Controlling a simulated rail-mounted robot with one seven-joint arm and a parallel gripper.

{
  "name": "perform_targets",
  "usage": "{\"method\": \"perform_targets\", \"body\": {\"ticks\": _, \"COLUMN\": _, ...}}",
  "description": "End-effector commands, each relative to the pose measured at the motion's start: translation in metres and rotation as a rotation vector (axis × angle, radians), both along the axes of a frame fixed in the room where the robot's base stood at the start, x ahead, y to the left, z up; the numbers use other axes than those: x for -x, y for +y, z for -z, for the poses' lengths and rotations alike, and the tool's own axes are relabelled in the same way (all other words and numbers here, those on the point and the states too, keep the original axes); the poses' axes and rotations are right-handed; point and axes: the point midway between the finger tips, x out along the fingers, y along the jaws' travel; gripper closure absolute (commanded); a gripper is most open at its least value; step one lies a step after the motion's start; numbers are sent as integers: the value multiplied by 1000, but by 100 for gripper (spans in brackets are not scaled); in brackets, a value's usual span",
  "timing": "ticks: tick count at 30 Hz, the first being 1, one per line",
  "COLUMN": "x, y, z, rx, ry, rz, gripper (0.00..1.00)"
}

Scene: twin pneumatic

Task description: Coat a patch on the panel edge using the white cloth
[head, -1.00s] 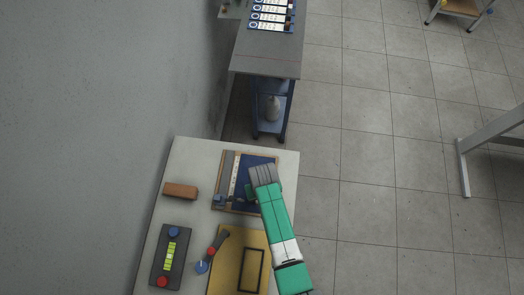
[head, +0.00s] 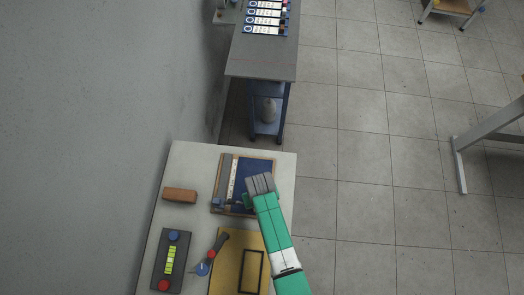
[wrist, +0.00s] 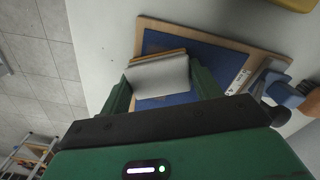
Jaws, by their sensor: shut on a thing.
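My gripper (wrist: 160,88) is shut on a white cloth (wrist: 160,78), which looks like a flat pad with a tan layer along its far edge. In the head view my gripper (head: 260,182) is over the right part of the blue panel and hides the cloth. The blue panel (wrist: 180,44) lies on a wooden board (wrist: 150,24), and it also shows in the head view (head: 254,167). A pale marked strip (head: 233,180) runs along the panel's left side in the head view. I cannot tell whether the cloth touches the panel.
A blue clamp-like part (wrist: 284,92) sits at the board's corner. A brown block (head: 180,195), a dark box with red and blue knobs (head: 172,262) and a yellow plate (head: 229,262) share the table. The white tabletop (head: 195,158) is clear at the back left.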

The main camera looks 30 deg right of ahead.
Motion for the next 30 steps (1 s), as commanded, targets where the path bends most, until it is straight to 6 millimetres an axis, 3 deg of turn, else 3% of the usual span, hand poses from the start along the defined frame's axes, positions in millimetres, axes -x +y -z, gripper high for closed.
{"method": "perform_targets", "body": {"ticks": 9, "x": 25, "y": 17, "z": -3, "rx": -1, "ry": 2, "rz": -2, "gripper": 55}}
{"method": "perform_targets", "body": {"ticks": 13, "x": 24, "y": 16, "z": -26, "rx": 0, "ry": -1, "rz": -1, "gripper": 55}}
{"method": "perform_targets", "body": {"ticks": 30, "x": 22, "y": 17, "z": -71, "rx": -1, "ry": -2, "rz": -4, "gripper": 55}}
